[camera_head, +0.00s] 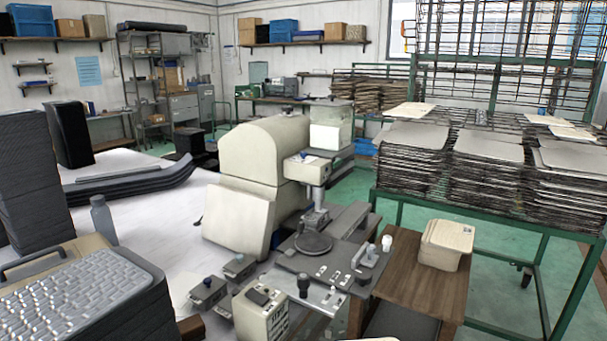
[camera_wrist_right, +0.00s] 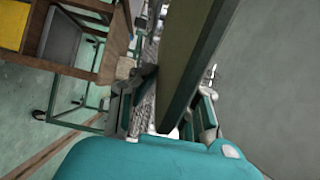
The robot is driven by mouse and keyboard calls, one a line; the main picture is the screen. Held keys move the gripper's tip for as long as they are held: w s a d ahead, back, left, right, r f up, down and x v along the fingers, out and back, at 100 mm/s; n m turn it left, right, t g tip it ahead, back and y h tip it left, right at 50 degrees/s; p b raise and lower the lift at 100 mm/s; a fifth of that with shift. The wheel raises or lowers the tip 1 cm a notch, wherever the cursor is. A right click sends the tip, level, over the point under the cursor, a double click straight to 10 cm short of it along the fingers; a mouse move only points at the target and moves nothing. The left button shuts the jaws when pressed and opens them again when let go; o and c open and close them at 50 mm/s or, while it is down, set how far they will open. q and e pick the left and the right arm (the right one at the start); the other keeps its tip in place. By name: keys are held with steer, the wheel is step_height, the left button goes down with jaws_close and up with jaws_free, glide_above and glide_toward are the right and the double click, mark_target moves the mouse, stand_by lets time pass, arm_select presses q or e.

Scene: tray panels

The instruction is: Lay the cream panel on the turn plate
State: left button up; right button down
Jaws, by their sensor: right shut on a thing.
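My right gripper (camera_wrist_right: 172,105) shows in the right wrist view, its fingers on either side of a flat panel (camera_wrist_right: 192,60) and shut on it. The panel is seen nearly edge-on, stretching away from the fingers. It looks olive and dark in shade, so I cannot confirm that it is cream. In the head view a dark round disc, seemingly the turn plate (camera_head: 313,243), lies bare on the machine's table in front of the cream machine housing. Neither gripper shows in the head view.
A green rack (camera_head: 480,222) at the right bears stacked grey panels (camera_head: 412,135) and a few cream ones (camera_head: 410,110). A wooden stand (camera_head: 408,288) with a cream box (camera_head: 446,243) is beside the machine table. Control boxes and knobs surround the disc.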

steer(key=s, duration=0.2)
steer(key=s+f, duration=0.1)
steer(key=shift+s, duration=0.35)
steer(key=shift+w+d+r, duration=0.1)
steer(key=shift+w, duration=0.05)
stand_by(3.1)
